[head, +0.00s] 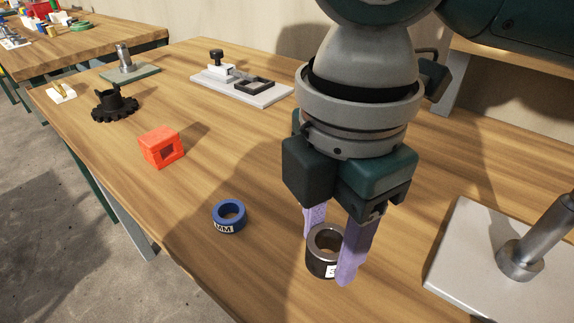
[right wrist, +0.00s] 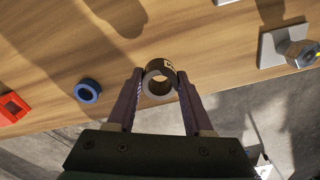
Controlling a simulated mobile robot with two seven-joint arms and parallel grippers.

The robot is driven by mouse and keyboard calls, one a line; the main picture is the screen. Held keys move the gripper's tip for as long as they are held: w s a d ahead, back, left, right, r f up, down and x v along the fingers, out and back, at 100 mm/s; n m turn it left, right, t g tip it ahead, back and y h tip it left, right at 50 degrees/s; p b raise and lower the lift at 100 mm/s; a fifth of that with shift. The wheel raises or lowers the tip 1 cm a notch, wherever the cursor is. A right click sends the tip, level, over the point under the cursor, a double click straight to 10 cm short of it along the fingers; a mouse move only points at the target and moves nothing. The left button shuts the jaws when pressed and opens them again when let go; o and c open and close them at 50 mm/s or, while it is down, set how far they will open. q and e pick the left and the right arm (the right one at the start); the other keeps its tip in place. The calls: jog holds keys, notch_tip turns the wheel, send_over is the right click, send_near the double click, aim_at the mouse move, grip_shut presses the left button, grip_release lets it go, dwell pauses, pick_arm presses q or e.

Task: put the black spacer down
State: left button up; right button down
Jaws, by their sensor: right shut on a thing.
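The black spacer (head: 321,263) is a short dark ring with a grey top face and a small white label. My right gripper (head: 329,250) is shut on it, with one purple finger on each side. In the right wrist view the spacer (right wrist: 159,89) sits between the fingertips of the gripper (right wrist: 158,90), its hole facing the camera. It is at or close above the wooden table (head: 200,120); I cannot tell whether it touches. My left gripper is not in view.
A blue ring (head: 229,217) lies left of the spacer, and a red block (head: 161,147) further back. A grey plate (head: 480,255) with a metal post (head: 540,235) stands to the right. A black gear (head: 115,103) and a fixture (head: 242,85) are farther back. The table's front edge is near.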

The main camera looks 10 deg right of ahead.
aim_at(326, 262)
jog(key=shift+f+b, duration=0.3)
jog(key=shift+f, duration=1.35)
jog(key=shift+c, duration=1.5)
grip_release()
jog(key=shift+f, duration=0.15)
